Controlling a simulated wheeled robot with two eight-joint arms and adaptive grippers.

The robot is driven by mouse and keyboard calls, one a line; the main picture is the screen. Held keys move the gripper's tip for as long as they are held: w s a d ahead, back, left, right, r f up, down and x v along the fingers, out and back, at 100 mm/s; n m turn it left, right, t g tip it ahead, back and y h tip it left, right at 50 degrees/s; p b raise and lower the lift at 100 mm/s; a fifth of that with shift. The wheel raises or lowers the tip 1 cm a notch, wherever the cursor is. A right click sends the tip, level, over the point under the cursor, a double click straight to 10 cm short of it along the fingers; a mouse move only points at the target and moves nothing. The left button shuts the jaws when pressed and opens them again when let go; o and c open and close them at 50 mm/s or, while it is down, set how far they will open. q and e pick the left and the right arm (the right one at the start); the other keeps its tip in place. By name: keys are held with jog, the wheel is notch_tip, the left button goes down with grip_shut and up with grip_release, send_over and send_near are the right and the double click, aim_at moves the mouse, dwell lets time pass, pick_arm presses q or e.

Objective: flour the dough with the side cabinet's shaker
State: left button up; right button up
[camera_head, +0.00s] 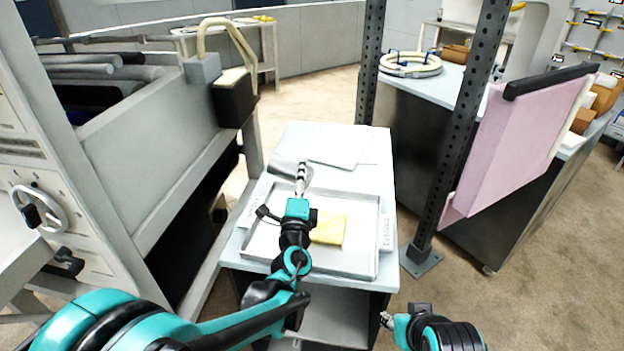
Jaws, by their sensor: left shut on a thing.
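The dough (330,229) is a flat yellow slab in a shallow metal tray (373,262) on the white-topped side cabinet (300,136). My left arm reaches over the tray and hides part of the dough's left side. My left gripper (302,174) is beyond the dough, at the tray's far edge. It is shut on a grey, rounded thing (284,167) that looks like the shaker, partly hidden by the fingers. My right gripper (386,320) is low, in front of the cabinet's near right corner, apart from the dough; its finger opening is not clear.
White sheets (341,146) lie on the cabinet's far part. The sheeter machine (150,130) with a handwheel (38,207) stands at left. A dark perforated post (450,150) and a pink panel (515,140) stand at right. Bare floor shows at the lower right.

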dwell(0.3)
pick_arm(q)
jog(key=d, duration=0.1)
jog(key=s+d, duration=0.1)
jog(key=d, duration=0.1)
jog(key=shift+s+d, duration=0.3)
jog(key=shift+d, duration=0.1)
jog(key=a, duration=0.1)
jog(key=w+a, duration=0.1)
jog(key=a, duration=0.2)
jog(key=shift+w, duration=0.4)
